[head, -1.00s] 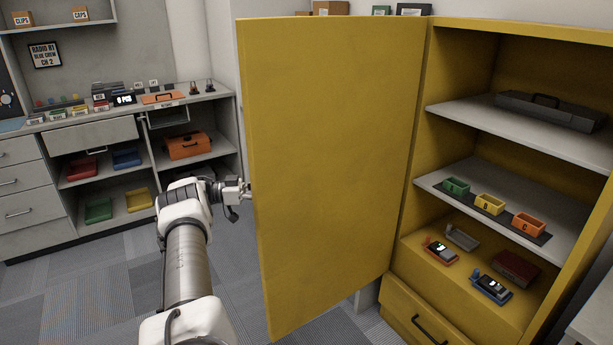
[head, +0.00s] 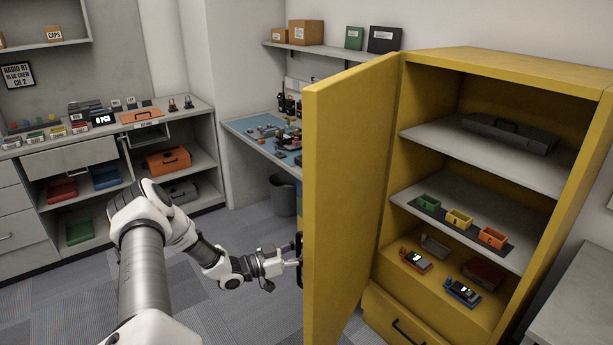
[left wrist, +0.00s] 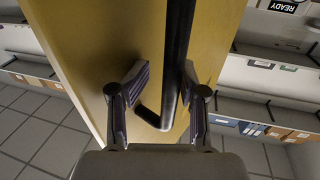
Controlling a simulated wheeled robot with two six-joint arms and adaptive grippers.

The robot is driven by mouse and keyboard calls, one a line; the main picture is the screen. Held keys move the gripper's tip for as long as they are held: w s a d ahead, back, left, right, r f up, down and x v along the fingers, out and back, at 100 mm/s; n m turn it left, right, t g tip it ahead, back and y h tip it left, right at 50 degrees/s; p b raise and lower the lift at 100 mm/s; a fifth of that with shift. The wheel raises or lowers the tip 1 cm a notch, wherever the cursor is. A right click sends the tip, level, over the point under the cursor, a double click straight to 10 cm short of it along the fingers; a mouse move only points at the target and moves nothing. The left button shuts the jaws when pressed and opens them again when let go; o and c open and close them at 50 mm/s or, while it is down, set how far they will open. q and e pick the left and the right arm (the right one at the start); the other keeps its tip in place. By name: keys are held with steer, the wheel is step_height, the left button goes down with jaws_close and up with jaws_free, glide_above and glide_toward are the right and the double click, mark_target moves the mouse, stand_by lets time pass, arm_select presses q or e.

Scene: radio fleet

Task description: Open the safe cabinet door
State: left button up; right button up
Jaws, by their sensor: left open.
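My left gripper (head: 290,259) is at the door's outer face, by the dark handle (head: 299,245). In the left wrist view my left gripper (left wrist: 163,95) is open, its two fingers on either side of the black handle bar (left wrist: 176,50) with gaps beside it. The yellow door panel (left wrist: 85,45) lies behind the bar. My right gripper is not in view.
Inside the cabinet are a dark case (head: 510,133), small green, yellow and orange bins (head: 459,219) and radios (head: 415,262). A grey counter (head: 560,320) is at the lower right. A workbench (head: 248,135) and a waste bin (head: 283,195) stand behind the door. Floor at the lower left is clear.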

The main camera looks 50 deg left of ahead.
arm_select(q)
steer(key=shift+w+d, duration=0.2)
steer(key=shift+d, duration=0.4)
steer(key=s+a+p, duration=0.2)
steer(key=s+a, duration=0.3)
steer(key=a, duration=0.2)
steer(key=shift+s+p, duration=0.3)
steer(key=shift+s, duration=0.05)
stand_by(0.3)
